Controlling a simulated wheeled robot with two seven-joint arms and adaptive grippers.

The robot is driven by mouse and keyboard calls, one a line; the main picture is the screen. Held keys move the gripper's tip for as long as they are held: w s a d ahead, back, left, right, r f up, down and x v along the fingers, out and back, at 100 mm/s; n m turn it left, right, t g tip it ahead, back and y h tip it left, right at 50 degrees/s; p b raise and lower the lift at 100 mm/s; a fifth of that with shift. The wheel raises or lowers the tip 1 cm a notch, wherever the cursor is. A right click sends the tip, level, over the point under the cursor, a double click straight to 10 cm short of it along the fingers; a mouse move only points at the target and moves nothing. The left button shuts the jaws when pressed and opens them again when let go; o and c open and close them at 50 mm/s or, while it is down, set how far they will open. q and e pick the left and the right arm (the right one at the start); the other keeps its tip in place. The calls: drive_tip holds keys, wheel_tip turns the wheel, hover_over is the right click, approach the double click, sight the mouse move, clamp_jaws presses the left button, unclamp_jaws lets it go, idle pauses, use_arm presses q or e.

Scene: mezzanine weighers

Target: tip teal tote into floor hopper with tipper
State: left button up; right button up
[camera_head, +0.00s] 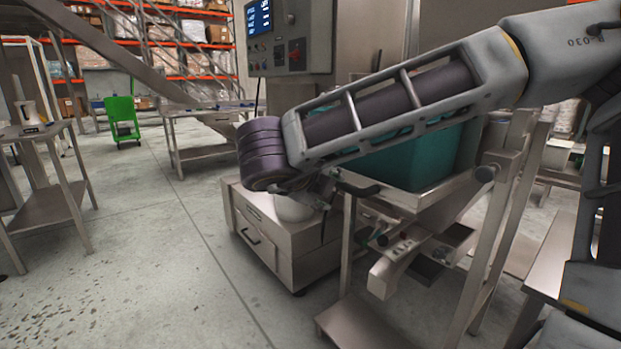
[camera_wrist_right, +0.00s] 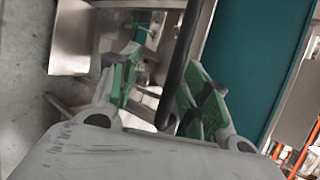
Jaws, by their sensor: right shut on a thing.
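The teal tote (camera_head: 425,155) sits in the metal tipper frame (camera_head: 437,197), partly hidden behind my right arm. It also shows as a large teal wall in the right wrist view (camera_wrist_right: 245,60). My right gripper (camera_head: 325,192) is at the tipper's left side, mostly hidden by its own wrist. In the wrist view, its green-padded fingers (camera_wrist_right: 165,92) are on either side of a dark bar handle (camera_wrist_right: 177,75), shut on it. A low metal cabinet (camera_head: 258,222) with a pale rounded bowl stands left of the tipper. I cannot tell whether it is the floor hopper. My left gripper is not in view.
A control panel with a blue screen (camera_head: 259,18) stands behind the tipper. A metal table (camera_head: 52,207) is at the left, and a green cart (camera_head: 122,117) stands farther back. A metal bench (camera_head: 550,262) is at the right. The floor at the left centre is clear.

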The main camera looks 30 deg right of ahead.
drive_tip(key=v, duration=0.8)
drive_tip(key=shift+a+r, duration=0.1)
drive_tip(key=shift+r, duration=0.1)
idle(0.6)
